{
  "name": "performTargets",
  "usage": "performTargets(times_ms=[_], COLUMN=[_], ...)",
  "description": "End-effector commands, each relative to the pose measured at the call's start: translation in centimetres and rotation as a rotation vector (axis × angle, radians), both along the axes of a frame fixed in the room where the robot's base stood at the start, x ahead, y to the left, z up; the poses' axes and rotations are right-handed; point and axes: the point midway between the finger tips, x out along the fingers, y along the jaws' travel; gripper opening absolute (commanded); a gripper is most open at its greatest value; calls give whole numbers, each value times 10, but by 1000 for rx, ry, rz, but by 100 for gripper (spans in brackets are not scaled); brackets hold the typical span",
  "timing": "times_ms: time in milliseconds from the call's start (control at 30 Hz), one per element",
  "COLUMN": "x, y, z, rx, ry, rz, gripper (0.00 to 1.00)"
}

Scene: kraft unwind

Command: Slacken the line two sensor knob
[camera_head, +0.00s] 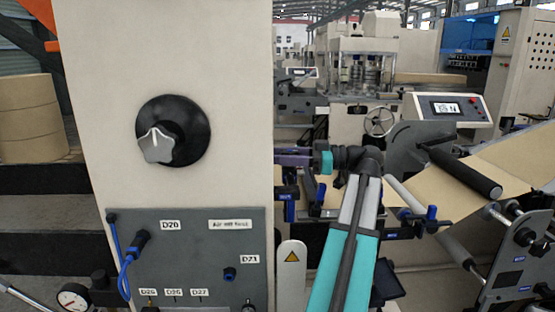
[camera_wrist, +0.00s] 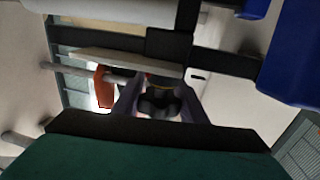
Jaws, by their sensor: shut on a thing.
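In the wrist view, my gripper (camera_wrist: 160,98) has its two purple-grey fingers on either side of a small dark lobed knob (camera_wrist: 158,104), and is shut on it. No label shows that tells whether this is the line two sensor knob. In the head view, my gripper (camera_head: 288,158) reaches left to the right edge of the beige cabinet (camera_head: 220,60). The cabinet edge hides the fingertips and the held knob there. A larger grey lobed knob (camera_head: 155,147) on a black round dial sits on the cabinet's front, apart from my gripper.
A grey panel (camera_head: 195,245) with labels, a blue cable and small fittings lies below the dial. A pressure gauge (camera_head: 73,297) is at lower left. Rollers (camera_head: 465,172) and a brown paper web (camera_head: 450,193) stand right of my arm. In the wrist view, blue parts (camera_wrist: 295,50) and bars are close by.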

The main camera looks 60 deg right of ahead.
Motion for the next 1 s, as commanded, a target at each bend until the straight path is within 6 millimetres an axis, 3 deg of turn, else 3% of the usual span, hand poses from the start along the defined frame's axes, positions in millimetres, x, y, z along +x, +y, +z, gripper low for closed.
performTargets(times_ms=[1000], x=[-2], y=[4], z=[-4], rx=[0], ry=[9], rz=[96], gripper=[16])
